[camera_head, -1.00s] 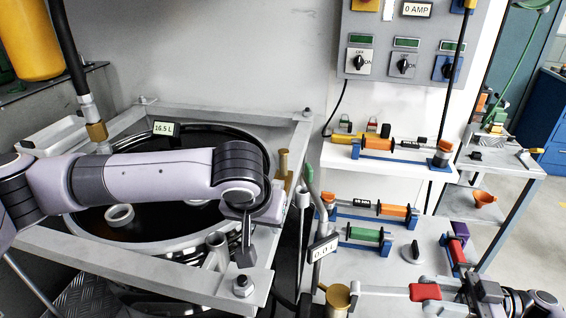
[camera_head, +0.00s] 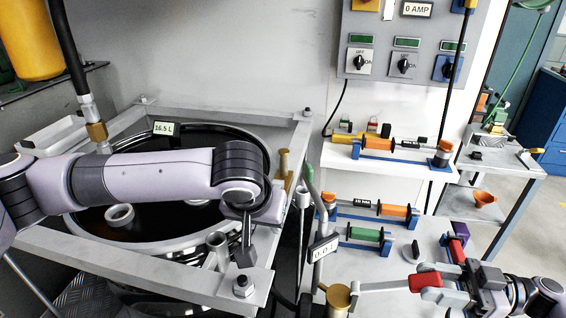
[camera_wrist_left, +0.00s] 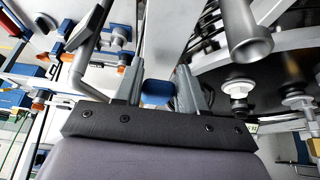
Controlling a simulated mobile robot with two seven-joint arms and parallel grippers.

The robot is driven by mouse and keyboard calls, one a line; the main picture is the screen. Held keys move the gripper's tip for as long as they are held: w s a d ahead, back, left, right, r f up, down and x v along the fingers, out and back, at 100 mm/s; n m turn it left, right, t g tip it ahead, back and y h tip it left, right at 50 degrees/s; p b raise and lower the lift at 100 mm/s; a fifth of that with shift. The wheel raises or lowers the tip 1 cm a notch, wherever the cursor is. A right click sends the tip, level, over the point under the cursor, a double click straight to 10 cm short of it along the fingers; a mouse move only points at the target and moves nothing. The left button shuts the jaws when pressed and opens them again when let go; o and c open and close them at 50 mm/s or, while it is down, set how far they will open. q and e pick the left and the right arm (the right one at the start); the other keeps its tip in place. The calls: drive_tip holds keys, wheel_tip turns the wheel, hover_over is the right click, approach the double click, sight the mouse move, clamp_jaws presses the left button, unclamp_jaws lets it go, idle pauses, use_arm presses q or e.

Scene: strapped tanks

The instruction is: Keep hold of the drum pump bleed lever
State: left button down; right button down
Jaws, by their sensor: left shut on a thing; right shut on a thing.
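The bleed lever is a pale grey bar (camera_head: 385,286) with a red grip (camera_head: 425,281), reaching right from the brass drum pump head (camera_head: 338,296). My right gripper (camera_head: 442,287) is at the red grip and shut on it; the gripper's own parts hide the grip's far end. My left gripper (camera_head: 246,258) points down by the front right corner of the tank frame (camera_head: 185,282). In the left wrist view my left gripper (camera_wrist_left: 158,80) has a blue patch between its fingers; what it is shut on is unclear.
The open black tank (camera_head: 165,235) reads 16.5 L. A small display (camera_head: 323,248) stands beside the pump. Green (camera_head: 365,234) and orange (camera_head: 398,210) handled tools lie on the grey bench. A red piece (camera_head: 457,250) is close behind my right gripper. An orange funnel (camera_head: 484,198) sits farther right.

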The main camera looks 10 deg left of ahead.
drive_tip(key=shift+s+r, duration=0.1)
drive_tip(key=shift+r, duration=0.05)
drive_tip(key=shift+a+r, duration=0.2)
drive_tip(key=shift+r, duration=0.15)
drive_tip(key=c, duration=0.5)
unclamp_jaws()
drive_tip(key=shift+d, duration=0.1)
drive_tip(key=shift+c, duration=0.2)
drive_tip(key=shift+f, duration=0.1)
drive_tip(key=d, duration=0.7)
drive_tip(key=shift+f, duration=0.15)
drive_tip(key=d, duration=1.2)
drive_tip(key=shift+f, duration=0.3)
